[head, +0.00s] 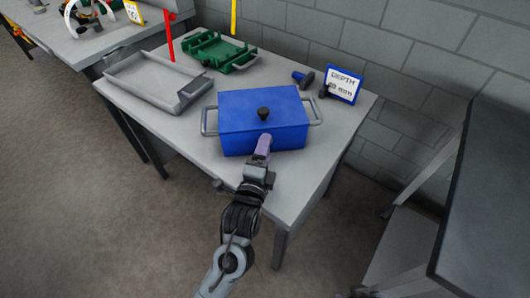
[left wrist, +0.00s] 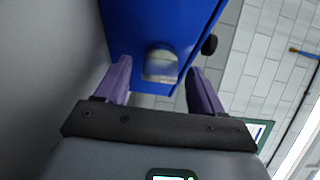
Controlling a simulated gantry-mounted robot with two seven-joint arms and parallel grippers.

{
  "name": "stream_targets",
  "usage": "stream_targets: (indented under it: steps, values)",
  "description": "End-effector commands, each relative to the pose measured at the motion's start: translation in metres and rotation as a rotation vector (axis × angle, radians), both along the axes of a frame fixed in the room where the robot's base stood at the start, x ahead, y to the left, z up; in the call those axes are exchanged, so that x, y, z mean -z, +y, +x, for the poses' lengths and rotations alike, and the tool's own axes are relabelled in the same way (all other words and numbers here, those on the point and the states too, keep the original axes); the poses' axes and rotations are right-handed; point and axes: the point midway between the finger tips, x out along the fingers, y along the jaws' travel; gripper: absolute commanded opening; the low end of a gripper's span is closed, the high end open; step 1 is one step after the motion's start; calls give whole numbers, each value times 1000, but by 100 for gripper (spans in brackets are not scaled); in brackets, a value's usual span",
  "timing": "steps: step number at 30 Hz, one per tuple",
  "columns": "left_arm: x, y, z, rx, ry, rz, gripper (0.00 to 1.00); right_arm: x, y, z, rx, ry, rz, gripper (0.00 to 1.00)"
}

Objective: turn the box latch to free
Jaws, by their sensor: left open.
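The blue box (head: 262,112) stands on the grey table, with a black knob (head: 263,113) on its lid and a grey handle on each side. My left gripper (head: 264,143) is at the front face of the box, its purple fingers pointing at it. In the left wrist view the open fingers (left wrist: 158,76) stand on either side of a pale, round-ended metal piece (left wrist: 160,64) on the blue face, which looks like the latch. I cannot tell whether the fingers touch it. In the head view my gripper hides the latch.
A grey tray (head: 122,76) and a green rack (head: 214,45) are behind the box on the left. A blue-and-black tool (head: 303,78) and a "DEPTH" sign (head: 343,84) are at the back right. The front right table corner is clear. A dark bench (head: 490,190) stands to the right.

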Motion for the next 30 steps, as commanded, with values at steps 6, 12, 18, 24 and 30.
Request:
stream_targets:
  steps: [6, 12, 18, 24, 30]
  values:
    - [0, -2, 7, 0, 1, -1, 68, 3, 0, 0, 0, 0, 0, 47]
    - [0, -2, 7, 0, 1, -1, 68, 3, 0, 0, 0, 0, 0, 47]
    - [0, -2, 7, 0, 1, -1, 39, 3, 0, 0, 0, 0, 0, 47]
    - [0, -2, 7, 0, 1, -1, 12, 3, 0, 0, 0, 0, 0, 47]
    - [-2, -1, 7, 0, 3, 12, 12, -4, 0, 0, 0, 1, 0, 47]
